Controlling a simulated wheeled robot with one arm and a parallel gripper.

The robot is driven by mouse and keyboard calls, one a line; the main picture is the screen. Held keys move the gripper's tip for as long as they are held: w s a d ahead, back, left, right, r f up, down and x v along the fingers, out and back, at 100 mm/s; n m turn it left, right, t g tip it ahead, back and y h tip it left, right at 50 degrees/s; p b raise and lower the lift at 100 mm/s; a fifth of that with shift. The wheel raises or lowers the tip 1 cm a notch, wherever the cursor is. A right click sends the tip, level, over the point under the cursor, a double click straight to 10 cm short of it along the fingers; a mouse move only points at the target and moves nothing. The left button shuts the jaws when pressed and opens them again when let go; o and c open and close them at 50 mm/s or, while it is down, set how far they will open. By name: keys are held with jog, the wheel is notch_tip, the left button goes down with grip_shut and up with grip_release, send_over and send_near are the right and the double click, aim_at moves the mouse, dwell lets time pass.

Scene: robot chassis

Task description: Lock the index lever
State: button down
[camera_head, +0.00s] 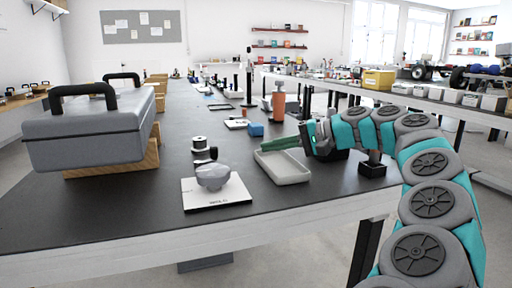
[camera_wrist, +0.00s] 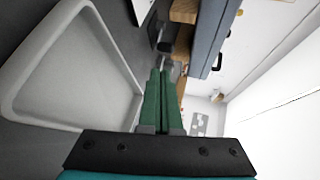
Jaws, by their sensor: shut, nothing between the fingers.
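A small device with a rounded grey body (camera_head: 213,176) stands on a white labelled plate (camera_head: 228,196) near the front of the dark bench. A dark knob-like part (camera_head: 207,154) shows just behind the grey body. I cannot tell for sure which part is the index lever, or its position. My gripper (camera_head: 266,142) has green fingers, shut and empty. It is above the back of the pale tray, to the right of the device and apart from it. In the wrist view the fingers (camera_wrist: 160,73) lie together, pointing up the picture.
The pale tray (camera_head: 292,178) lies under and in front of my gripper; it fills the left of the wrist view (camera_wrist: 38,58). A grey case (camera_head: 85,135) on wooden blocks stands at left. An orange bottle (camera_head: 279,104) and a blue block (camera_head: 256,130) stand behind. Bench left of the plate is clear.

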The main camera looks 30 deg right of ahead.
aim_at(217, 152)
jog(key=x, duration=0.8)
jog(key=r+x, duration=0.1)
jog(key=x, duration=0.3)
jog(key=shift+w+a, duration=0.2)
jog(key=shift+w, duration=0.1)
